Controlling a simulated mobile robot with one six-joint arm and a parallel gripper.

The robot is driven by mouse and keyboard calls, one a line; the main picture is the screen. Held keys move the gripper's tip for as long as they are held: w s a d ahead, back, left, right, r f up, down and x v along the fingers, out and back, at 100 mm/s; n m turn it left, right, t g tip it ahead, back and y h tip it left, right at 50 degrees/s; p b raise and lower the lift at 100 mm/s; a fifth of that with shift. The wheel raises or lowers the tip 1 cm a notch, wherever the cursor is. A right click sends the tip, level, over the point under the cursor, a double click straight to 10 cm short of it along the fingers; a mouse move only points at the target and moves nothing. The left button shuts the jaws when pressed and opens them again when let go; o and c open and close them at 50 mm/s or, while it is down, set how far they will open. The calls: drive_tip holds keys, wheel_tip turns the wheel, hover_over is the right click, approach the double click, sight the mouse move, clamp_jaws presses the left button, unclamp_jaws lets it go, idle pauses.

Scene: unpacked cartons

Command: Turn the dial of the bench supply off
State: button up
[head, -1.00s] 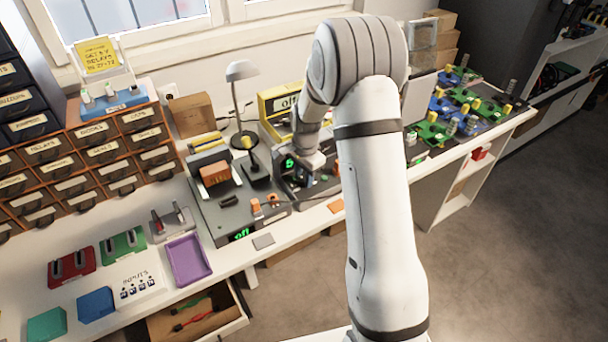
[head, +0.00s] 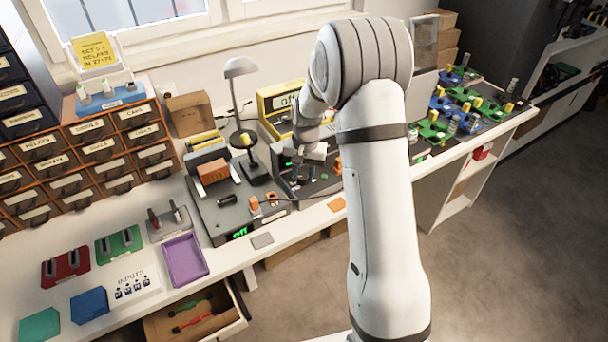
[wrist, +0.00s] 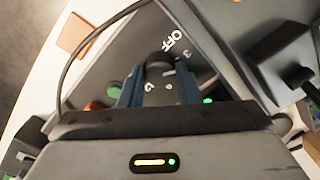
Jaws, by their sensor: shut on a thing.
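The bench supply (head: 297,192) is a dark box on the bench in the head view, partly behind my arm, with a small green display. In the wrist view its dark panel (wrist: 130,55) shows a printed OFF and a 3. The black dial (wrist: 158,68) stands between the blue fingertips of my gripper (wrist: 159,88). My gripper (head: 312,165) is shut on the dial. The dial's far edge shows beyond the fingertips. I cannot tell exactly which mark its pointer faces.
Left of the supply stands another dark unit (head: 222,218) with a green "off" display. A lamp (head: 240,70) and a yellow-framed display (head: 270,103) stand behind. A cable (wrist: 72,60) crosses near the panel. Green and blue boards (head: 437,130) lie to the right. An open drawer (head: 200,338) juts out below.

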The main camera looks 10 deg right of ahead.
sight(304, 175)
drive_tip(key=n+b, duration=0.1)
drive_tip(key=n, duration=0.4)
drive_tip(key=shift+w+n, duration=0.15)
drive_tip(key=shift+n, duration=0.15)
drive_tip(key=shift+r+n+b, duration=0.1)
drive_tip(key=shift+n+b, duration=0.25)
drive_tip(key=shift+n, duration=1.85)
drive_tip(key=o, duration=1)
drive_tip(key=shift+c, duration=0.2)
wheel_tip(304, 175, up, 8)
drive_tip(key=shift+w+d+f, duration=0.1)
drive_tip(key=shift+d+f, duration=0.05)
drive_tip(key=shift+f, duration=0.1)
drive_tip(key=shift+r, duration=0.1)
